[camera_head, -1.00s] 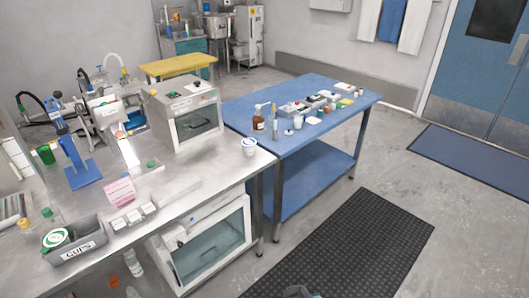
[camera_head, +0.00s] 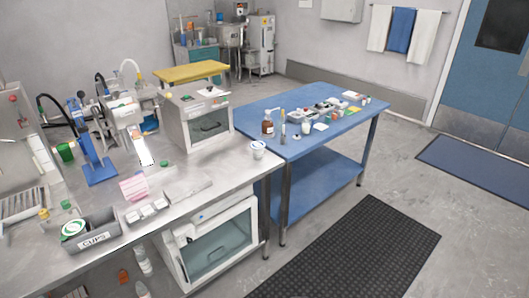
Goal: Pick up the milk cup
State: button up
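A small white cup (camera_head: 258,151) with a bluish rim stands upright at the right end of the steel counter (camera_head: 185,186), close to its edge. It looks like the milk cup, but I cannot read any label on it. My gripper is not in view, and nothing touches the cup.
A grey bin marked CUPS (camera_head: 92,240) is at the counter's front left. A white box-shaped machine (camera_head: 195,118) stands behind the cup. A blue table (camera_head: 345,122) with bottles and small items adjoins on the right. Floor with a black mat (camera_head: 350,250) is free in front.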

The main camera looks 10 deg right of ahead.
aim_at(258, 154)
jog(key=u, duration=0.1)
jog(key=i, duration=0.95)
jog(key=z, duration=0.05)
